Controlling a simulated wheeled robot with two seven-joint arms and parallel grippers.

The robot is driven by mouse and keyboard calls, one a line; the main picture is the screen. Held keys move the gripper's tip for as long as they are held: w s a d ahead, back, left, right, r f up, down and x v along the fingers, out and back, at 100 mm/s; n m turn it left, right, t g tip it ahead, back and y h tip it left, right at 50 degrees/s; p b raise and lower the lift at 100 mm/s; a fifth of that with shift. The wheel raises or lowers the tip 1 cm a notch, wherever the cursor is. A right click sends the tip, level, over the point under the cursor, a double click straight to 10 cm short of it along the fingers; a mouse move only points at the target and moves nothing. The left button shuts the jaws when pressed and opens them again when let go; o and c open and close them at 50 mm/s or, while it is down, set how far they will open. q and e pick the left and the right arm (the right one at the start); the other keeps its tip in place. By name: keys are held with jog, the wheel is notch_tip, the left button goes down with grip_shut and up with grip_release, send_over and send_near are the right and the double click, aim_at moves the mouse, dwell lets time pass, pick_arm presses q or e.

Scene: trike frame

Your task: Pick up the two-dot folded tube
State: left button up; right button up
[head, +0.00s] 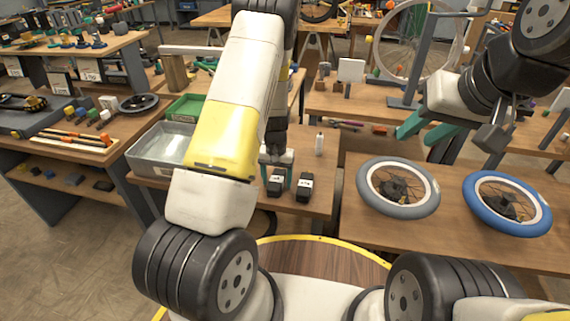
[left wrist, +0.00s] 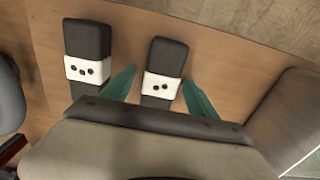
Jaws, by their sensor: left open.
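The two-dot folded tube (left wrist: 168,58) is black with a white band bearing two dots. It lies on the wooden table, and in the head view it is the left one of two dark pieces (head: 275,187). My left gripper (left wrist: 160,78) is open, with its teal fingers on either side of this tube; I cannot tell whether they touch it. It also shows in the head view (head: 278,178), pointing down. A similar black tube (left wrist: 88,40) with about three dots lies beside it, outside the fingers. My right gripper (head: 418,133) is raised at the right, its teal fingers apart and empty.
A grey metal tray (head: 150,155) and a green bin (head: 188,107) stand left of the tubes. A grey-tyred wheel (head: 367,191) and a blue-tyred wheel (head: 478,208) lie on the table to the right.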

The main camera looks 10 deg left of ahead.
pick_arm(q)
grip_shut()
dwell(0.3)
jog(key=shift+r, duration=0.1)
